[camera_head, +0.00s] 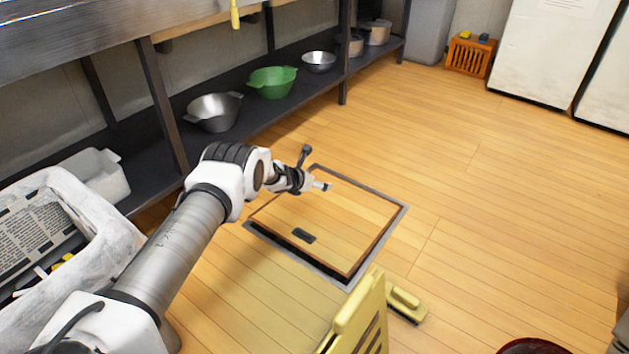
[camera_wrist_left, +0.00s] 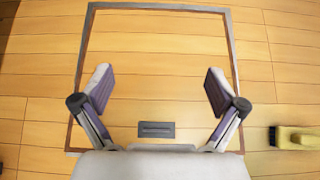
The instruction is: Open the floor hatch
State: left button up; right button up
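My left gripper (camera_head: 317,185) is above the far part of the hatch in the head view. In the left wrist view, my left gripper (camera_wrist_left: 160,90) is open and empty, its fingers spread wide over the panel. There the handle (camera_wrist_left: 156,130) lies between the finger bases, near the bottom. My right gripper is not in view.
A yellow brush (camera_head: 404,301) lies on the floor beside the hatch, close to a yellow slatted object (camera_head: 360,318). A dark shelf (camera_head: 160,132) with bowls runs along the left. A white bin (camera_head: 100,225) stands at left.

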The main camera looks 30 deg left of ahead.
pick_arm(q)
jog(key=v, duration=1.2)
jog(key=shift+s, duration=0.1)
